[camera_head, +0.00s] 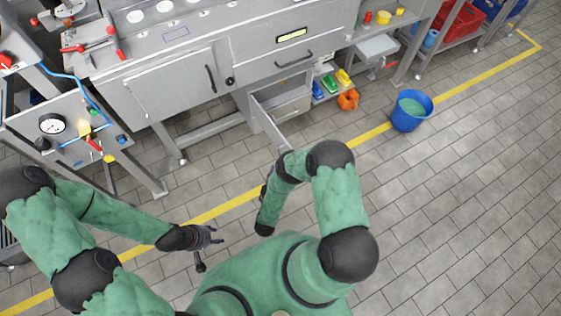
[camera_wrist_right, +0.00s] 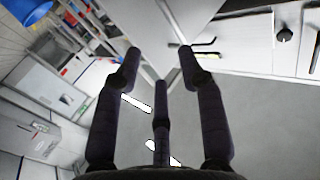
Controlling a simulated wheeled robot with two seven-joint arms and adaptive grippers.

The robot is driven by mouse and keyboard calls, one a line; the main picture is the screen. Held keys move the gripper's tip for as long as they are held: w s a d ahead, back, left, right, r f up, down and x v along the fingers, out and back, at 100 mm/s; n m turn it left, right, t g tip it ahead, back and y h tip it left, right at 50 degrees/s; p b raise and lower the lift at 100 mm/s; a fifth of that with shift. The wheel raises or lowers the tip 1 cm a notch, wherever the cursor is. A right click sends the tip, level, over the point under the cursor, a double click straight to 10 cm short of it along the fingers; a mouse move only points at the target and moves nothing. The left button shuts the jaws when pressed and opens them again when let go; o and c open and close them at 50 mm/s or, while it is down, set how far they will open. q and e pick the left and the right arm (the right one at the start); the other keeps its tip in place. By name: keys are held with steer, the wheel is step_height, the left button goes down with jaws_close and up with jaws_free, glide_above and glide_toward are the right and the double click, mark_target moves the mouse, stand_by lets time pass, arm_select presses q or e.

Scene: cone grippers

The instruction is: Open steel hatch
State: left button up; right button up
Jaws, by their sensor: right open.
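A grey steel hatch panel (camera_head: 270,124) stands swung out from the low opening under the workbench, with a pale compartment (camera_head: 291,104) beside it. In the right wrist view, a grey panel edge reaches down between the spread fingers of my right gripper (camera_wrist_right: 160,65); I cannot tell whether they touch it. The right gripper is open; in the head view my right forearm mostly hides it. My left gripper (camera_head: 208,238) is open and empty, above the floor, away from the bench.
A shut cabinet door (camera_head: 170,84) with a black handle and a drawer (camera_head: 285,50) are above. A blue bucket (camera_head: 411,110) stands right, near an orange object (camera_head: 348,99) and small coloured bins (camera_head: 330,84). A gauge panel (camera_head: 52,124) is left. The tiled floor at right is clear.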

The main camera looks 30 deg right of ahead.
steer(key=shift+v, duration=0.95)
steer(key=shift+w, duration=0.1)
steer(key=w+a+n+g+y+p, duration=0.3)
steer(key=w+a+g+y, duration=0.25)
steer(key=y, duration=0.45)
steer(key=s+a+r+n+g+y+p, duration=0.1)
steer(key=s+a+r+g+y, duration=0.1)
steer(key=s+r, duration=0.4)
steer(key=s+a+r+n+g+y+p, duration=0.1)
steer(key=s+a+r+g+y, duration=0.2)
steer(key=s, duration=1)
step_height(320, 180, up, 4)
steer(key=a+g, duration=0.1)
steer(key=g, duration=0.2)
steer(key=shift+r+y, duration=0.15)
steer(key=shift+y, duration=0.15)
